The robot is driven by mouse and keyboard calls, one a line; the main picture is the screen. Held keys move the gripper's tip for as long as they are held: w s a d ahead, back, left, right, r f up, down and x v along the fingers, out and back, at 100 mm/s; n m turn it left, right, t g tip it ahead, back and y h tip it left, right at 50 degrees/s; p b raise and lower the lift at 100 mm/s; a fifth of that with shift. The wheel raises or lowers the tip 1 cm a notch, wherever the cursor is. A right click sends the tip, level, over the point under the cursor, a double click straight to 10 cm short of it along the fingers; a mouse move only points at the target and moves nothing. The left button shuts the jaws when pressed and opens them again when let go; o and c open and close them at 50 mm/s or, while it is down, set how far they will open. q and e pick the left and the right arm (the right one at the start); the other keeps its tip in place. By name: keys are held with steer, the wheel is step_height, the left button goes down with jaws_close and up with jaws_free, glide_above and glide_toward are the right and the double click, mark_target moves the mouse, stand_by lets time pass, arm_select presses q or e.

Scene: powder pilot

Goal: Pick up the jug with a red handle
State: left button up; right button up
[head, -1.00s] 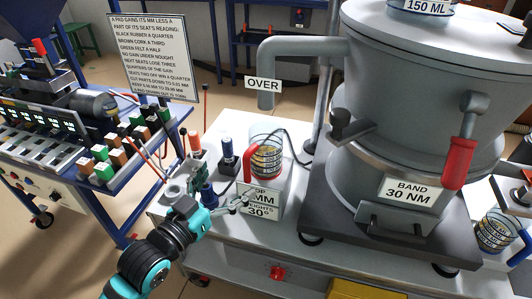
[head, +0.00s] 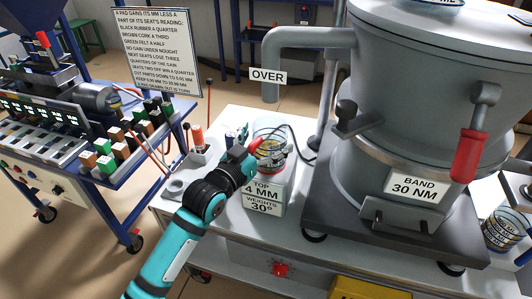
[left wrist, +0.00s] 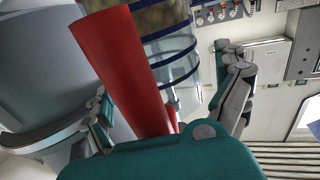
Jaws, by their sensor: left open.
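In the left wrist view the red handle (left wrist: 122,65) passes between the two spread fingers of my left gripper (left wrist: 170,105), with the banded jug wall (left wrist: 168,40) just behind. The jaws are open; I cannot tell whether a finger touches the handle. My right gripper does not show.
A large grey sieve machine (head: 420,90) stands right of the jug, its spout (head: 271,70) above it. The label block (head: 262,197) is close in front. An orange-topped post (head: 197,137) stands left.

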arm_select(q)
steer(key=shift+w, duration=0.1)
steer(key=c, duration=1.4)
steer(key=shift+c, duration=0.5)
steer(key=shift+r, duration=0.15)
steer(key=shift+r, duration=0.2)
steer(key=s+d+r+p, duration=0.1)
steer(key=s+d+r, duration=0.1)
steer(key=s, duration=0.5)
steer(key=s+d+r+p, duration=0.1)
steer(key=s+d+r, duration=0.1)
steer(key=s, duration=0.6)
steer(key=shift+s+d+r+p, duration=0.15)
steer(key=shift+s+r+p, duration=0.1)
steer(key=shift+p, duration=0.05)
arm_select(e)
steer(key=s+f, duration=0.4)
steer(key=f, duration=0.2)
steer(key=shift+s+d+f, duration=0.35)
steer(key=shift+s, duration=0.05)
